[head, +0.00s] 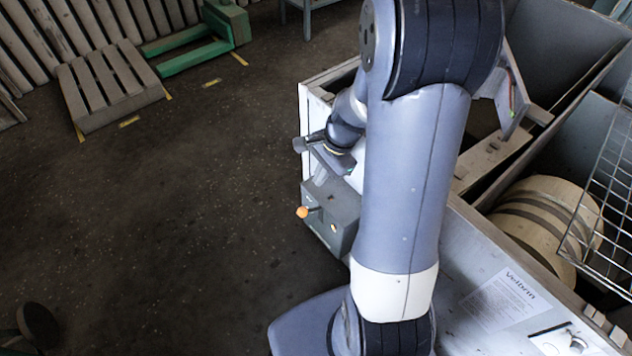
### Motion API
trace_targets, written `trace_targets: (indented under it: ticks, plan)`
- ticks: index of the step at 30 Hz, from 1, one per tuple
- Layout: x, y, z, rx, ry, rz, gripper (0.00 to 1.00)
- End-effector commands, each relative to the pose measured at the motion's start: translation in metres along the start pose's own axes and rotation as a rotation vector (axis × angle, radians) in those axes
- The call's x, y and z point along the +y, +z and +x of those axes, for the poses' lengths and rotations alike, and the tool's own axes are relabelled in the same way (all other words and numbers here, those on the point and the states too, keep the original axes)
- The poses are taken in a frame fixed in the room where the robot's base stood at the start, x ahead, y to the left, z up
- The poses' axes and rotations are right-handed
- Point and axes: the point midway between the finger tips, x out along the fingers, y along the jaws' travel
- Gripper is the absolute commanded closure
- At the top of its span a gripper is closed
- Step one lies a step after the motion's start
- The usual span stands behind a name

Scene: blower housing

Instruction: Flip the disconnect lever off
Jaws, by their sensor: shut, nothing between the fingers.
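The disconnect box (343,212) is a grey box on the side of the white housing. Its lever (303,212) has an orange knob on a short stem and sticks out to the left from the box face. My gripper (320,176) is above the box, a little up and right of the orange knob, and appears apart from the lever. Its fingers are shut with nothing between them. The fingertips are small in this view, and my arm hides part of the housing behind the box.
The open housing holds a tan drum (540,222), with a wire grille (610,190) at its right. A paper label (507,298) lies on the near panel. A pallet (108,85) and a green frame (195,45) stand far left. The floor left of the box is clear.

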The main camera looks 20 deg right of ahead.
Motion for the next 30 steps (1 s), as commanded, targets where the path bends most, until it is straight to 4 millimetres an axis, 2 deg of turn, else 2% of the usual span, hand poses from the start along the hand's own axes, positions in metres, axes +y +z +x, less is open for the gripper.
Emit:
trace_targets:
  ticks: [1,9,15,21,30]
  plan:
    - [0.002,0.001,0.013,-0.004,0.005,0.0,1.0]
    - [0.001,0.0,0.072,-0.003,0.004,0.001,1.0]
    - [0.001,0.0,0.104,-0.003,0.004,0.001,1.0]
    - [0.001,0.001,0.119,-0.001,0.001,0.0,1.0]
    - [0.0,0.0,0.12,0.0,0.0,0.0,1.0]
